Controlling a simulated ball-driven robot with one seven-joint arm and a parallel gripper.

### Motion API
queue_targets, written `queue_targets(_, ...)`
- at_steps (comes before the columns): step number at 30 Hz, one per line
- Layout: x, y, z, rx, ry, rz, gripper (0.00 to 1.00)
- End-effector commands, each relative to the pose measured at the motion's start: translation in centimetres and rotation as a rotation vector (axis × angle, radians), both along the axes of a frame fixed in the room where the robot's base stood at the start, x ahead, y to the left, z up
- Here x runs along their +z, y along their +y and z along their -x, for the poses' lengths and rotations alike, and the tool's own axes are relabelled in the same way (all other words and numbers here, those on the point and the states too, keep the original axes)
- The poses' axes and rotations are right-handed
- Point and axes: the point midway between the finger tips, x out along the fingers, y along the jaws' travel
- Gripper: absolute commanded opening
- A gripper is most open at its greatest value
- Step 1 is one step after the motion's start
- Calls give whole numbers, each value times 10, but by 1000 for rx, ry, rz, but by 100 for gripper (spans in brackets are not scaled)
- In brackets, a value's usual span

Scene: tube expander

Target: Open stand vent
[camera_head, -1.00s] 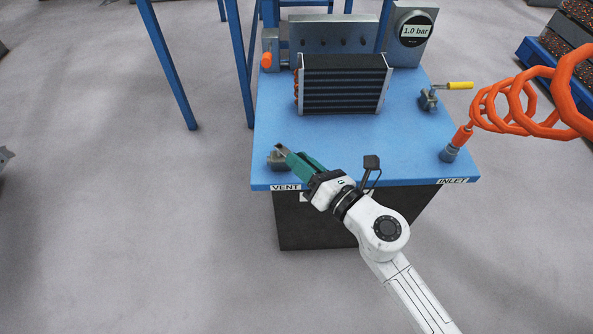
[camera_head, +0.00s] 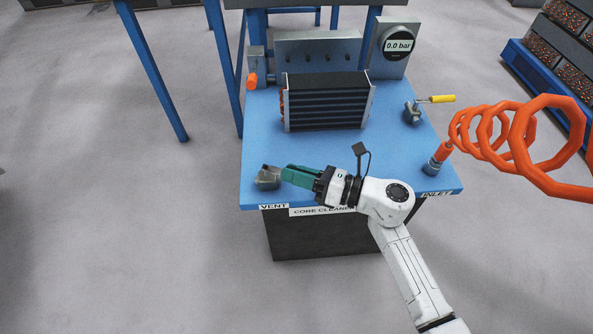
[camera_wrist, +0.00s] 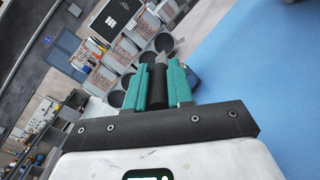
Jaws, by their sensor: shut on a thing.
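The vent valve (camera_head: 267,178) is a small grey metal fitting at the front left corner of the blue bench, above the VENT label (camera_head: 273,206). My gripper (camera_head: 287,174) has teal fingers and reaches in from the right, its tips close beside the valve. In the wrist view the fingers are shut on the vent's black lever handle (camera_wrist: 160,88), which lies lengthwise between them. In the head view the fingers hide the handle. The round gauge (camera_head: 398,45) at the back right reads 0.0 bar.
A finned core (camera_head: 327,102) stands mid-bench. The inlet valve with a yellow handle (camera_head: 436,99) is at right, near a coiled orange hose (camera_head: 525,130). An orange knob (camera_head: 252,80) is at back left.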

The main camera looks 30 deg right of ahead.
Motion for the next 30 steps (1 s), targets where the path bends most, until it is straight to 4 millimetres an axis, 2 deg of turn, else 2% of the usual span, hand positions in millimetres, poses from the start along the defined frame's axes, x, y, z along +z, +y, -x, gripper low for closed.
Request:
queue_targets(8,0,0,-1,-4,1,-1,0)
queue_targets(9,0,0,-1,-4,1,-1,24)
queue_targets(16,0,0,-1,-1,0,-1,46)
queue_targets(25,0,-1,2,-1,0,-1,47)
queue_targets(30,0,-13,17,-1,3,2,47)
